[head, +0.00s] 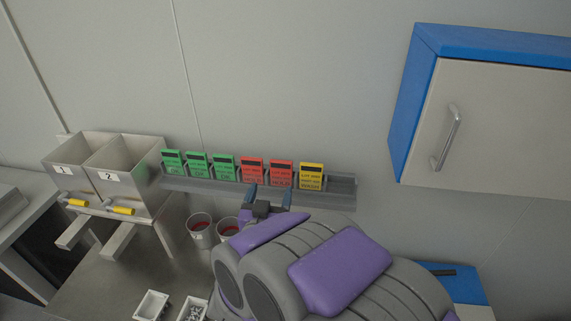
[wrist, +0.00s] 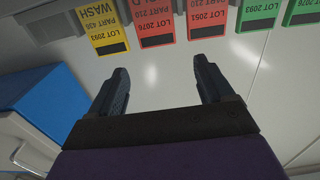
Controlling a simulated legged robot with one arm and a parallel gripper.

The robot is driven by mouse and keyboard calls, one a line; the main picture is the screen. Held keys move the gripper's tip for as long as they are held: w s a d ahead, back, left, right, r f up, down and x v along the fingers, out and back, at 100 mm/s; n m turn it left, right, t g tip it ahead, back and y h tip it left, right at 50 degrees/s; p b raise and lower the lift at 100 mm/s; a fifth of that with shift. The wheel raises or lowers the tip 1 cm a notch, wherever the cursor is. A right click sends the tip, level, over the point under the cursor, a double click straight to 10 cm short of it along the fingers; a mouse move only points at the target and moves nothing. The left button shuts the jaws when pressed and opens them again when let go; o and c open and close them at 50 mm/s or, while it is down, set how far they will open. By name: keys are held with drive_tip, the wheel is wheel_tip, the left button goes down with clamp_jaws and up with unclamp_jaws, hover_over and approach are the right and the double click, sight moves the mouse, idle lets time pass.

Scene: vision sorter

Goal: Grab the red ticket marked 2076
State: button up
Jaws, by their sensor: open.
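The red ticket marked LOT 2076 (wrist: 156,26) stands upside down in the wrist view, between a yellow ticket (wrist: 107,29) and another red ticket marked LOT 2051 (wrist: 206,22). In the head view the 2076 ticket (head: 281,171) is the right one of two red tickets, beside the yellow one. My gripper (wrist: 161,70) is open and empty. In the wrist view the 2076 ticket lies beyond the gap between its fingertips, apart from them. In the head view my gripper (head: 268,194) is just below and in front of the red tickets.
The tickets stand in a grey wall rack (head: 342,186), with several green tickets at its left. Two numbered bins (head: 95,160) with yellow handles stand at left. Cups (head: 201,232) and small white trays (head: 151,305) sit on the metal table. A blue-sided cabinet (head: 470,120) hangs at right.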

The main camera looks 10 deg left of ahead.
drive_tip(key=b, duration=0.1)
approach(279, 166)
drive_tip(key=w+a, duration=0.2)
drive_tip(key=w+d, duration=0.2)
drive_tip(key=d, duration=0.4)
drive_tip(key=w+a, duration=0.1)
drive_tip(key=a, duration=0.1)
drive_tip(key=w+a+b, duration=0.1)
drive_tip(key=a, duration=0.1)
drive_tip(key=w+a, duration=0.2)
drive_tip(key=shift+w+a+f+b, duration=0.1)
drive_tip(key=shift+f+b, duration=0.05)
drive_tip(key=shift+b, duration=0.2)
drive_tip(key=shift+d, duration=0.2)
drive_tip(key=shift+w+d, duration=0.1)
drive_tip(key=shift+d, duration=0.75)
drive_tip(key=shift+c, duration=0.2)
drive_tip(key=shift+d+r, duration=0.2)
drive_tip(key=shift+d, duration=0.05)
drive_tip(key=shift+c, duration=0.7)
drive_tip(key=shift+d, duration=0.15)
drive_tip(key=shift+c, duration=0.8)
drive_tip(key=shift+a+f, duration=0.15)
drive_tip(key=shift+a, duration=0.5)
drive_tip(key=c, duration=0.5)
